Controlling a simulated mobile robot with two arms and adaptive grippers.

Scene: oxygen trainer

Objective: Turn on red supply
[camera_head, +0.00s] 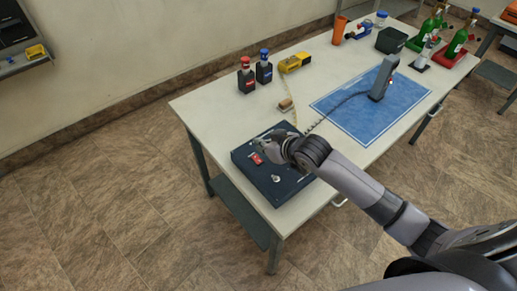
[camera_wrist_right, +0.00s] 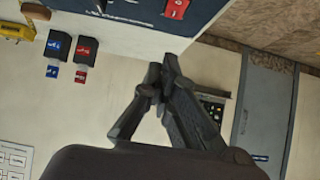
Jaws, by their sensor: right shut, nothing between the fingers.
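A dark control box (camera_head: 287,187) sits on the near left end of the white table. A red switch (camera_head: 257,159) is on its top, and a small silver knob (camera_head: 276,178) sits nearer its front. The red switch also shows at the top of the right wrist view (camera_wrist_right: 177,8). My right gripper (camera_head: 264,145) is over the back left part of the box, close to the red switch. In the right wrist view its fingers (camera_wrist_right: 161,68) are shut and empty, and the switch appears apart from them. My left gripper is not in view.
A red-capped bottle (camera_head: 246,76) and a blue-capped bottle (camera_head: 264,68) stand behind the box. A blue mat (camera_head: 350,125) with a grey handset (camera_head: 383,77) lies to the right. A cable runs toward the box.

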